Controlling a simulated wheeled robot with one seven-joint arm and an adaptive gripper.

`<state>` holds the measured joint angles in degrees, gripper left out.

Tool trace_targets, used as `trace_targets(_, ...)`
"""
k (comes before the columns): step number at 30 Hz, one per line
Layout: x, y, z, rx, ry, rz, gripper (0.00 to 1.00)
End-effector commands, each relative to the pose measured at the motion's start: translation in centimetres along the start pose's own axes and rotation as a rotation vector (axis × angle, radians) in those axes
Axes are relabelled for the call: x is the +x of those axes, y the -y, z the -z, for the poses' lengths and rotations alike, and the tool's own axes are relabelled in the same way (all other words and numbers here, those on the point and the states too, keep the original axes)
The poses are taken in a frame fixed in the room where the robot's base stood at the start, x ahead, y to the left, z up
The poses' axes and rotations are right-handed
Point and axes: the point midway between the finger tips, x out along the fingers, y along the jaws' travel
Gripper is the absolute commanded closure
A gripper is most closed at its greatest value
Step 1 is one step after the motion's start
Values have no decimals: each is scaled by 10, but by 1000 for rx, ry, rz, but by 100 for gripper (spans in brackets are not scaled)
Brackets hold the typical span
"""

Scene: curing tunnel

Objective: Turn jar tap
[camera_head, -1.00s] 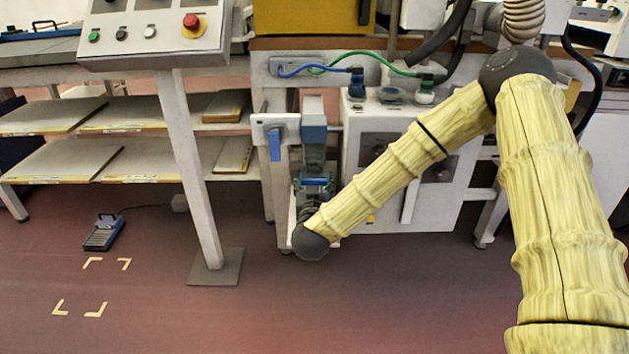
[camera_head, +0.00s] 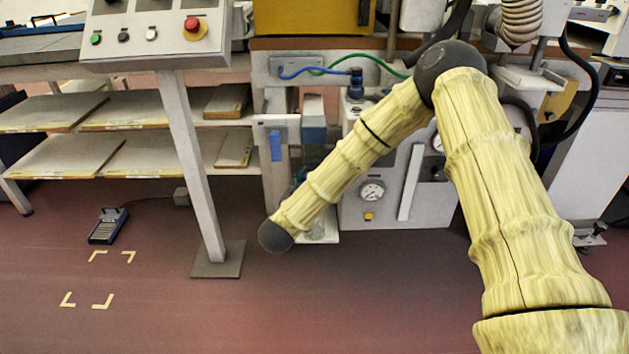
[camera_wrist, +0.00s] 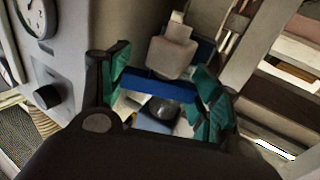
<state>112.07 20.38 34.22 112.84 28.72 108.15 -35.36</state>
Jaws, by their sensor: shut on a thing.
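In the wrist view, my gripper (camera_wrist: 160,80) has its two green-padded fingers at either end of a blue bar (camera_wrist: 158,88), apparently the tap's handle. The fingers are shut on this bar. A dark round part (camera_wrist: 162,109) lies just below the bar, and a grey block (camera_wrist: 172,54) stands above it. In the head view, my forearm hides the gripper and the tap. A clear, glassy thing, perhaps the jar (camera_head: 326,231), shows in part beside the forearm at the foot of the stand.
A white cabinet with a pressure gauge (camera_head: 372,190) stands right of the stand. A control panel (camera_head: 153,33) on a post (camera_head: 193,165) is to the left, with shelves behind. The front floor is clear.

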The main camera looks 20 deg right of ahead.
Motion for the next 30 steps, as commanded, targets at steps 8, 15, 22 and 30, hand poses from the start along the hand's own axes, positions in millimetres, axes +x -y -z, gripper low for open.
trace_targets(8, 0, 0, 0, 1, -1, 0, 14)
trace_targets(15, 0, 0, 0, 0, 0, 1, 14)
trace_targets(22, -16, 1, 0, -1, 2, 2, 14)
trace_targets(30, -65, 1, 0, -1, 0, 4, 14)
